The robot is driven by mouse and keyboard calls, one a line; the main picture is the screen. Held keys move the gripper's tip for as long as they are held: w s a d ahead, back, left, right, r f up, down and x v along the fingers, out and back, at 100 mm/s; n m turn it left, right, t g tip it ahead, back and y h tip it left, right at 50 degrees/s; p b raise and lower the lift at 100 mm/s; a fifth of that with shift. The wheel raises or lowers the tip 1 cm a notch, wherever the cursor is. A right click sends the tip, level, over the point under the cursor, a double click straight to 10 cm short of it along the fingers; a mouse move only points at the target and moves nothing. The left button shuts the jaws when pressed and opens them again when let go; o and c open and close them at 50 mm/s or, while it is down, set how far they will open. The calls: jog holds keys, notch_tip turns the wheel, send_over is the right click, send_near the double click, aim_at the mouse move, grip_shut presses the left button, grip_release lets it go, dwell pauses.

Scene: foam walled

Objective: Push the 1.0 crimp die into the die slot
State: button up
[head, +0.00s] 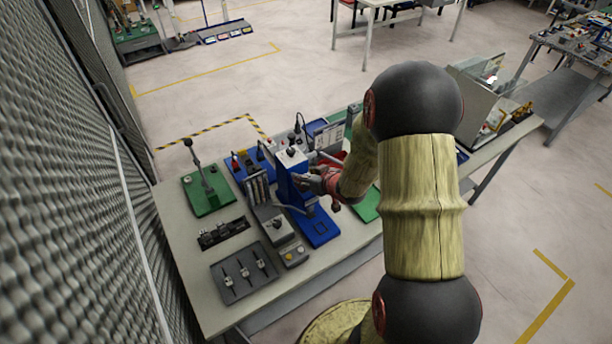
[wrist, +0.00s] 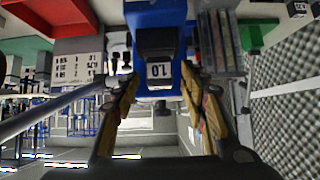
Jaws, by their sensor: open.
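The crimp die, a small dark block with a white 1.0 label (wrist: 159,71), shows at the upper middle of the wrist view, at the blue press. The label appears upside down there. The blue press (head: 318,229) stands near the middle of the bench in the head view, and its blue body (wrist: 155,14) also shows in the wrist view. My gripper (wrist: 160,82) is open, with one finger on each side of the labelled die; I cannot tell whether they touch it. In the head view my gripper (head: 308,181) is beside the press column. The die slot cannot be made out.
A dark tray with several small tools (head: 245,271) lies front left on the bench. A green stand (head: 208,192) is behind it. A grey device (head: 276,222) stands left of the press.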

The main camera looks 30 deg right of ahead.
jog(key=v, duration=1.2)
dwell(0.3)
jog(key=s+d+f+m+g+h+b, duration=0.1)
jog(key=s+d+g+h, duration=0.2)
jog(key=s, duration=0.4)
jog(key=s+d+f+m+g+h+b, duration=0.1)
jog(key=s+d+f+m+g+b, duration=0.15)
jog(key=s+g, duration=0.35)
jog(key=s+a+r+n+t+y+b, duration=0.1)
jog(key=a+r+b, duration=0.1)
jog(key=a+b, duration=0.2)
jog(key=s+a+r+n+t+y+b, duration=0.1)
jog(key=s+a+r+b, duration=0.1)
jog(key=a, duration=0.9)
jog(key=s+a+r+n+t+y+b, duration=0.1)
jog(key=s+a+r+t+b, duration=0.1)
jog(key=a+r+b, duration=0.2)
jog(key=a+b, duration=0.1)
jog(key=a, duration=0.2)
jog(key=shift+a+r+y+b, duration=0.2)
jog(key=shift+a+y+b, duration=0.1)
jog(key=shift+b, duration=0.1)
